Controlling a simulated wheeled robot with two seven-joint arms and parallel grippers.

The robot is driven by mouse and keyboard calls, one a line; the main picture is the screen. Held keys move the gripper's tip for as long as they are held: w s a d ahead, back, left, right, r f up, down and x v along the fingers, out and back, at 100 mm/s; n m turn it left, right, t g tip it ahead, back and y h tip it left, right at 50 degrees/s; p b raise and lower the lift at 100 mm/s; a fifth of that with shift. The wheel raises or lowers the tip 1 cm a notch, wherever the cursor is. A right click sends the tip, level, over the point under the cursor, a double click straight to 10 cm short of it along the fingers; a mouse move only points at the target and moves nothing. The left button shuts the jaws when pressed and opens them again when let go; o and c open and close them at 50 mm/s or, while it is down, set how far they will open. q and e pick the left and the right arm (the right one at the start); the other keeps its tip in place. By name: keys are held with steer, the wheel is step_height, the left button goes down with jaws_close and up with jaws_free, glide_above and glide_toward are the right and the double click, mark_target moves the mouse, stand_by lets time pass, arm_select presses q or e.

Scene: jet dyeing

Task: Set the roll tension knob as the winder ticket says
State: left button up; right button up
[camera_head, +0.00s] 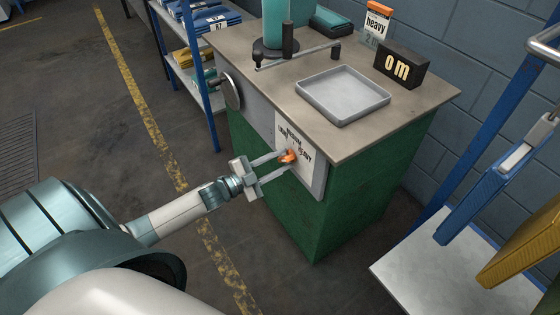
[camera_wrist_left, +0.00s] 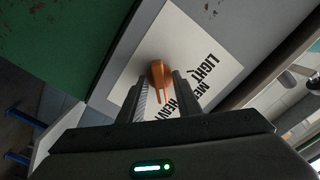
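The orange roll tension knob (camera_head: 289,157) sits on a white dial plate (camera_head: 308,169) on the front of the green winder cabinet. The plate has the words light, medium and heavy. Which word the knob points to is unclear. My right gripper is not in view.
On the cabinet top are a grey tray (camera_head: 343,94), a black box (camera_head: 401,66) lettered "om" and a teal roll (camera_head: 275,22) on a spindle. A handwheel (camera_head: 230,91) sticks out left of the dial. A blue-framed shelf (camera_head: 212,101) stands behind left. Floor before the cabinet is clear.

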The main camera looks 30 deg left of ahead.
arm_select(q)
steer(key=shift+s, duration=0.15)
steer(key=shift+s+a, duration=0.3)
steer(key=shift+s, duration=0.25)
steer(key=v, duration=1.6)
